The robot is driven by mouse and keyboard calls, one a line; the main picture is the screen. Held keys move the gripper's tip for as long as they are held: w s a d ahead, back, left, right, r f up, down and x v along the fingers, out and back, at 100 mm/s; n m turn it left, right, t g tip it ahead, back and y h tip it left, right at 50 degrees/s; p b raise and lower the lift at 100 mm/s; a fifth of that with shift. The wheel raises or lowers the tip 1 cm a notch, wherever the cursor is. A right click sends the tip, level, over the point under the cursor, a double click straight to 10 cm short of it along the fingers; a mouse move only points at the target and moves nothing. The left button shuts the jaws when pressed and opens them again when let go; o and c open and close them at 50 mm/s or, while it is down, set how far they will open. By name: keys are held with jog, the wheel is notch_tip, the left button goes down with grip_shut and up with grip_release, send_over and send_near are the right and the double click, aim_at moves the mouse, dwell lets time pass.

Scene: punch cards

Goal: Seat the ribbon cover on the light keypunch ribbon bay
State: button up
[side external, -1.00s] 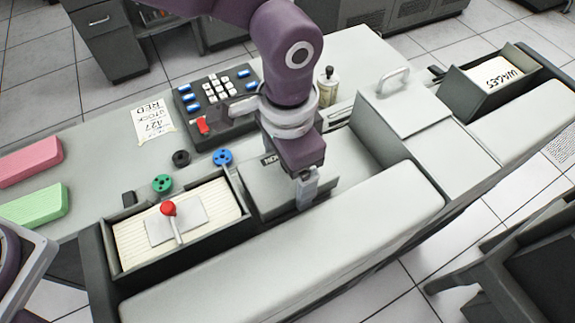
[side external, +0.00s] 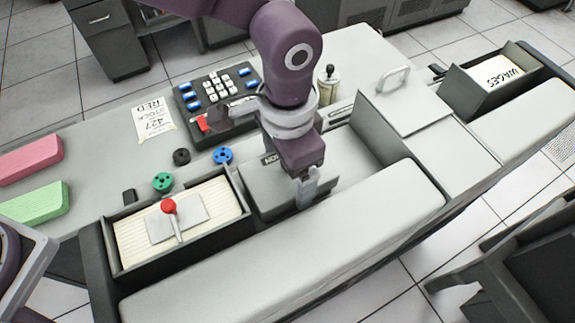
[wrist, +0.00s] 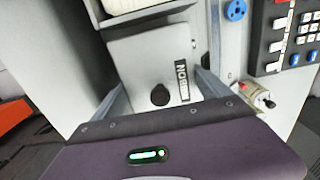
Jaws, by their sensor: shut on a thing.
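The ribbon cover (wrist: 140,62) is a light grey plate with a black knob and a RIBBON label in the wrist view. In the side view the grey cover (side external: 268,187) shows beside and below my gripper (side external: 306,190), over the ribbon bay area of the light keypunch. In the wrist view my gripper (wrist: 160,92) has one finger on each side of the cover, shut on it. The bay beneath is hidden by the cover and my gripper, so I cannot tell whether the cover is fully down.
A card hopper (side external: 118,263) with a red-knobbed weight stands left of the cover. A grey raised housing (side external: 425,138) stands to the right. A keypad (side external: 214,108), coloured spools and a small bottle (side external: 328,86) lie behind. A long light ledge (side external: 280,250) runs in front.

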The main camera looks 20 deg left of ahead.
jog(key=shift+f, duration=0.15)
jog(key=shift+f, duration=0.4)
jog(key=shift+f, duration=0.95)
dwell(1.0)
jog(key=o, duration=1.3)
jog(key=shift+r, duration=4.5)
